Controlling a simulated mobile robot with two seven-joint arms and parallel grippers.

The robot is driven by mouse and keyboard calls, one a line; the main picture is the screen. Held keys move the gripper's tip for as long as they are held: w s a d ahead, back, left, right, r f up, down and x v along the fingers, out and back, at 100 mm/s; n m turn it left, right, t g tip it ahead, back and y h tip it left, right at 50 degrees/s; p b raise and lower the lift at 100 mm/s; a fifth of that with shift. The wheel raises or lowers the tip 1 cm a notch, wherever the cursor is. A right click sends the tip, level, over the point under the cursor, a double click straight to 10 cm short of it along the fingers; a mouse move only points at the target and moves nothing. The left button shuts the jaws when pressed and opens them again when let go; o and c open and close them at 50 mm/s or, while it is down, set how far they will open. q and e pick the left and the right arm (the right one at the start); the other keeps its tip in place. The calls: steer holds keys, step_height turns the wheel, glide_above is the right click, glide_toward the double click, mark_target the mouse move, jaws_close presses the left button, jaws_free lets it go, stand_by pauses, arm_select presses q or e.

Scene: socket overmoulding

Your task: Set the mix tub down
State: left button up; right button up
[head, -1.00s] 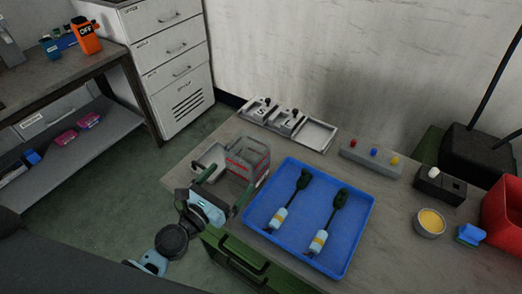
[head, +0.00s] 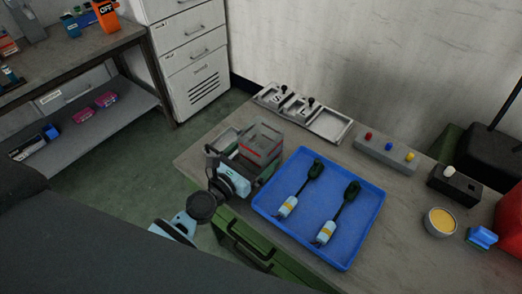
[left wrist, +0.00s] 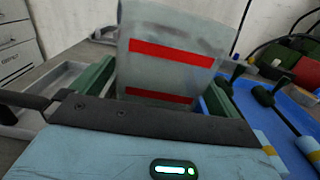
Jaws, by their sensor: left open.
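The mix tub (head: 263,142) is a clear, greyish box with red lines. It stands upright at the left end of the workbench, beside the blue tray. My left gripper (head: 243,164) is at the tub's near side. In the left wrist view the tub (left wrist: 170,62) rises between the two green fingers, with two red bands on its near face. The left gripper is open, with a finger on each side of the tub. The tub's base is hidden behind the gripper, so its contact with the bench cannot be seen. My right gripper is not in view.
The blue tray (head: 362,225) holds two cables with dark green ends. A grey tray (head: 222,140) lies left of the tub. Metal trays (head: 330,124) line the back edge. A button box (head: 388,152) and a bowl (head: 440,222) stand right. Bare bench shows behind the tub.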

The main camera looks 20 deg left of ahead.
mark_target(271, 122)
arm_select(q)
steer(key=x, duration=0.3)
steer(key=shift+w+d+f, duration=0.15)
steer(key=shift+w, duration=0.05)
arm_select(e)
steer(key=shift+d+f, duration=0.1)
arm_select(q)
steer(key=c, duration=1)
steer(key=shift+o, duration=0.2)
step_height(271, 122, up, 7)
steer(key=p, duration=0.4)
steer(key=shift+w, duration=0.1)
steer(key=shift+r+p, duration=0.35)
steer(key=shift+r, duration=1.2)
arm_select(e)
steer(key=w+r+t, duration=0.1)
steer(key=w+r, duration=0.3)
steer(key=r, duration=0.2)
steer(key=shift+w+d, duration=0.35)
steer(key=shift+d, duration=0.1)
